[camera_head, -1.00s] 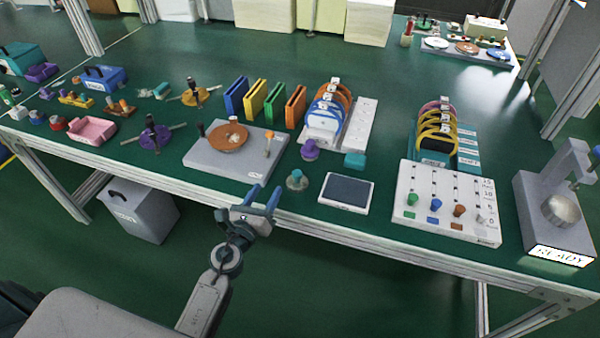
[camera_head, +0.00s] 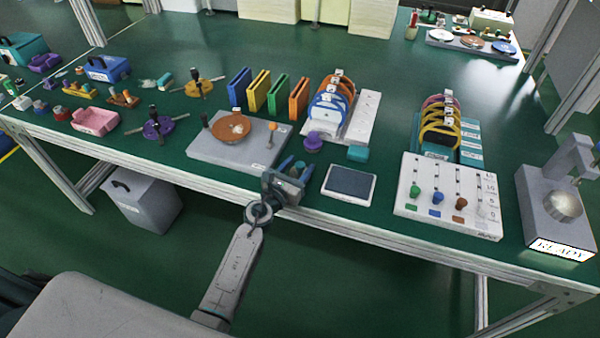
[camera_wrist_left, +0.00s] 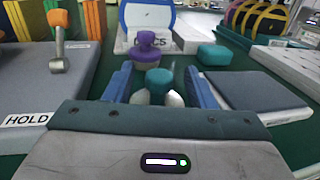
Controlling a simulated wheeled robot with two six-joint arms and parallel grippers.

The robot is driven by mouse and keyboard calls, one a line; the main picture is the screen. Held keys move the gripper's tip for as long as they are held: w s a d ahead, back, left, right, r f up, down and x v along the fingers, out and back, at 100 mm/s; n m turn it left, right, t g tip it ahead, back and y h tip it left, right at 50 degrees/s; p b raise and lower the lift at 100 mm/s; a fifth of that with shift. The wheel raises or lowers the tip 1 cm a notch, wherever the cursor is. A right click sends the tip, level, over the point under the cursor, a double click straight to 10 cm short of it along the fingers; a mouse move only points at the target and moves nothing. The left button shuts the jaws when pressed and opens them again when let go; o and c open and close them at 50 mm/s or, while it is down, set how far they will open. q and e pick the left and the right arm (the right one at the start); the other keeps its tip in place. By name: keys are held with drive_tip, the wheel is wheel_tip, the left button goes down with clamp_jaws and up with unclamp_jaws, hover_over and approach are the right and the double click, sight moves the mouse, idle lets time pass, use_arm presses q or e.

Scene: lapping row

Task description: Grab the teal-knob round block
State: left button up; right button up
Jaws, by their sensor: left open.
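The teal-knob round block (camera_head: 299,168) stands near the front edge of the green table, mostly hidden behind my left gripper (camera_head: 292,171) in the head view. In the left wrist view its teal knob (camera_wrist_left: 158,82) shows between the two blue fingers of the left gripper (camera_wrist_left: 160,80). The fingers are open, one on each side of the knob, with gaps visible. The block's lower part is largely hidden by the gripper body. My right gripper is not in view.
A purple-knob block (camera_head: 314,141) stands just behind, and a teal box (camera_head: 358,153) lies behind to the right. A dark-topped pad (camera_head: 349,184) is close on the right. The grey HOLD plate (camera_head: 210,150) with an orange-tipped lever (camera_head: 271,133) is close on the left.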

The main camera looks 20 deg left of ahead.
use_arm(q)
drive_tip(key=shift+w+d, duration=0.15)
drive_tip(key=shift+w, duration=0.4)
drive_tip(key=c, duration=1)
clamp_jaws()
drive_tip(key=shift+r, duration=0.15)
